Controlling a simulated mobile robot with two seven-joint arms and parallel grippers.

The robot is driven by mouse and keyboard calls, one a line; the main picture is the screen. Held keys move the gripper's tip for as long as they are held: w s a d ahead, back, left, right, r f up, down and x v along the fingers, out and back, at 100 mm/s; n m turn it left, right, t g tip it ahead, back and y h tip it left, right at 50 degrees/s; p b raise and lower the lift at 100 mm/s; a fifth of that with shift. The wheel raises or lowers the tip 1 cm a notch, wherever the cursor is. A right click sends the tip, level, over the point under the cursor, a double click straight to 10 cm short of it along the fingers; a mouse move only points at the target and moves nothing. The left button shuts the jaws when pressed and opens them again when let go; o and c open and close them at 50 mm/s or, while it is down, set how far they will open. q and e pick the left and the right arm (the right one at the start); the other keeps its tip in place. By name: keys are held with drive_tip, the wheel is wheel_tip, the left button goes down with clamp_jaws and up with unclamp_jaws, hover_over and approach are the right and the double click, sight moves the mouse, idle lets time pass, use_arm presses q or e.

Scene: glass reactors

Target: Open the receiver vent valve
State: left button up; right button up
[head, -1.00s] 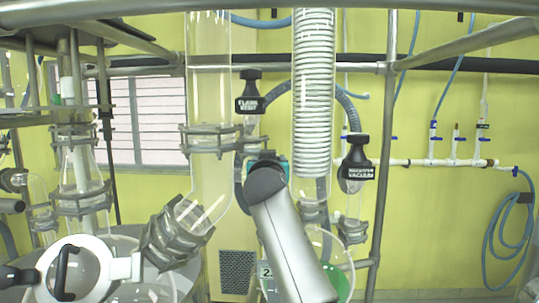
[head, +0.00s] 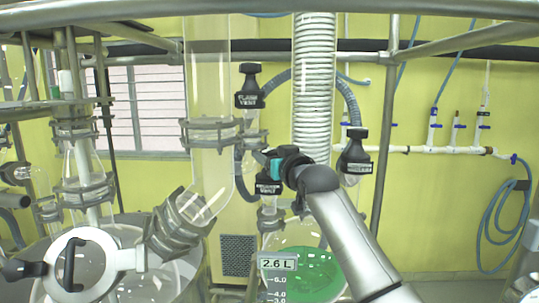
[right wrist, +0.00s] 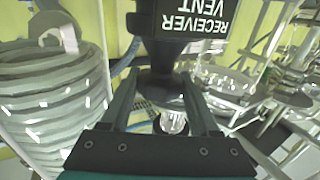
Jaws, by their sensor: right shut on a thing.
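The receiver vent valve (head: 268,188) has a black handle and label plate, and sits above the glass receiver flask (head: 309,259) with green liquid. Its label reads RECEIVER VENT upside down in the right wrist view (right wrist: 188,20). My right gripper (head: 277,170) comes in from the lower right and is at the valve handle. In the right wrist view, its two dark fingers (right wrist: 167,98) are on either side of the black valve stem, below the label. They are shut on the valve. My left gripper is not in view.
The flask vent valve (head: 249,88) is above left of my right gripper and another black-handled valve (head: 355,152) is to the right. The coiled condenser (head: 313,85) stands close behind. A reactor (head: 120,235) with clamped glass necks fills the left.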

drive_tip(key=shift+n+g+y, duration=0.3)
drive_tip(key=shift+n+y, duration=0.1)
drive_tip(key=shift+y, duration=0.2)
drive_tip(key=shift+a+f+n+g+y+b, duration=0.15)
drive_tip(key=shift+n+g+y+b, duration=0.35)
drive_tip(key=shift+n+y+b, duration=0.4)
drive_tip(key=o, duration=1.1)
drive_tip(key=shift+m, duration=0.3)
